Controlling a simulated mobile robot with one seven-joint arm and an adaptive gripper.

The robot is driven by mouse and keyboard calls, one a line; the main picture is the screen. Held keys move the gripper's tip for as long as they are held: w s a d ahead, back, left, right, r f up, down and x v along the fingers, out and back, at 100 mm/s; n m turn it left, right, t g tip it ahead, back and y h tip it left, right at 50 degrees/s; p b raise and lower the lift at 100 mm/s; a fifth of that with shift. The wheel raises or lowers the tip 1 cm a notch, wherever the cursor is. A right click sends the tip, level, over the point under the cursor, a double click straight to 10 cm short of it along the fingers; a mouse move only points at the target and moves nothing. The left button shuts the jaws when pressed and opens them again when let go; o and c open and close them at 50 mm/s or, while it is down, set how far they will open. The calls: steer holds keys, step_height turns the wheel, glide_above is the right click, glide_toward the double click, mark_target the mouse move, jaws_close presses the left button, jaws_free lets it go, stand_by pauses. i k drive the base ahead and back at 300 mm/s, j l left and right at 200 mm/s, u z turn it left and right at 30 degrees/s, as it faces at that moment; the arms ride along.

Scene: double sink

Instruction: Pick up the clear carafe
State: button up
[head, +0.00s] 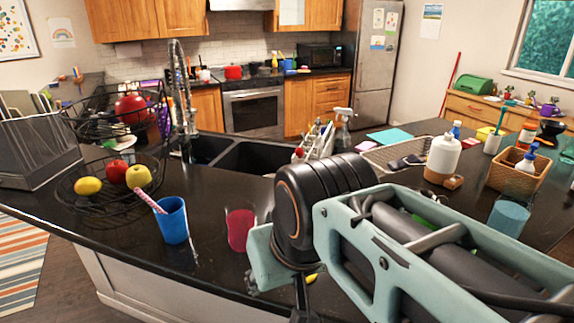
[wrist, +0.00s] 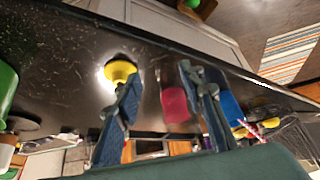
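I cannot make out a plainly empty clear carafe. A see-through glass vessel with a pink-red lower part (head: 240,229) stands on the dark counter, left of my arm in the head view. It may be the carafe, but I cannot tell. In the wrist view, the pink-red vessel (wrist: 175,104) shows beyond the gap between my fingers, nearer the right finger. My gripper (wrist: 158,76) is open, with nothing seen held. In the head view its dark end (head: 305,298) is mostly cut off at the bottom edge and partly hidden by my arm.
A blue cup (head: 173,222) with a striped straw stands left of the pink-red vessel. A yellow item (wrist: 120,70) is near my left finger in the wrist view. A fruit basket (head: 72,197), double sink (head: 222,172), white pump bottle (head: 442,157) and translucent blue cup (head: 508,217) surround the area.

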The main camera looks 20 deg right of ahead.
mark_target(509, 214)
steer(key=k+l+z, duration=0.1)
steer(key=k+l, duration=0.15)
steer(key=k, duration=0.15)
steer(key=z, duration=1.15)
